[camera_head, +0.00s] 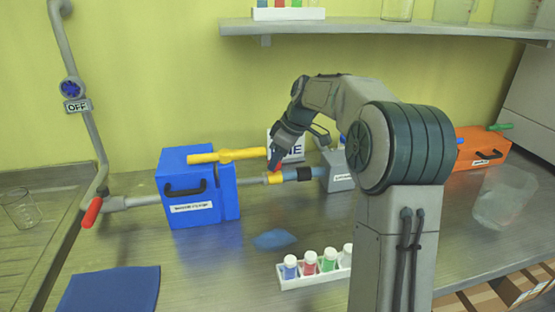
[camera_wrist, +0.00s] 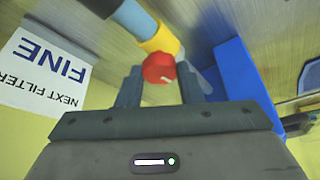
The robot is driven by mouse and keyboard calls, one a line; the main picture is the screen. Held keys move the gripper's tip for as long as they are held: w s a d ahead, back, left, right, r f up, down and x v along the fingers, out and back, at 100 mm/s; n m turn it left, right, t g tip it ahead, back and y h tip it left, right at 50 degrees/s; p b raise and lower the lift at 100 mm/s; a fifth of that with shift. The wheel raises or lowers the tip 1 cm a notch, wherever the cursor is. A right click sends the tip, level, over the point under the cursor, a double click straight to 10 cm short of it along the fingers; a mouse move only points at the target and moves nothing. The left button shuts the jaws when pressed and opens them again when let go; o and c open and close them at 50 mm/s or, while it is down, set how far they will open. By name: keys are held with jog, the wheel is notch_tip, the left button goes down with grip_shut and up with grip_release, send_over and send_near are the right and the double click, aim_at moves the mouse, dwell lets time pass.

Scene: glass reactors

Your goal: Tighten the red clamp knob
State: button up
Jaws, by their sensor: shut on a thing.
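The red clamp knob (camera_wrist: 158,68) shows in the wrist view on a yellow collar (camera_wrist: 163,40) around a pipe. My gripper (camera_wrist: 160,84) has one finger on each side of the knob and is shut on it. In the head view my gripper (camera_head: 275,160) reaches down to the pipe from above, at the yellow collar (camera_head: 274,179). There the knob is mostly hidden by the fingers. The pipe runs between the blue box (camera_head: 188,215) and a grey unit (camera_head: 341,181).
A yellow lever (camera_head: 225,156) lies across the blue box's top, close left of my gripper. A sign (camera_wrist: 45,65) reading "FINE" stands behind the pipe. An orange box (camera_head: 482,152) stands right.

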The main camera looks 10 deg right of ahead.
dwell(0.4)
jog(key=o, duration=1)
jog(key=shift+r, duration=0.1)
jog(key=p+v, duration=0.1)
jog(key=v, duration=1.2)
jog(key=shift+r, duration=0.3)
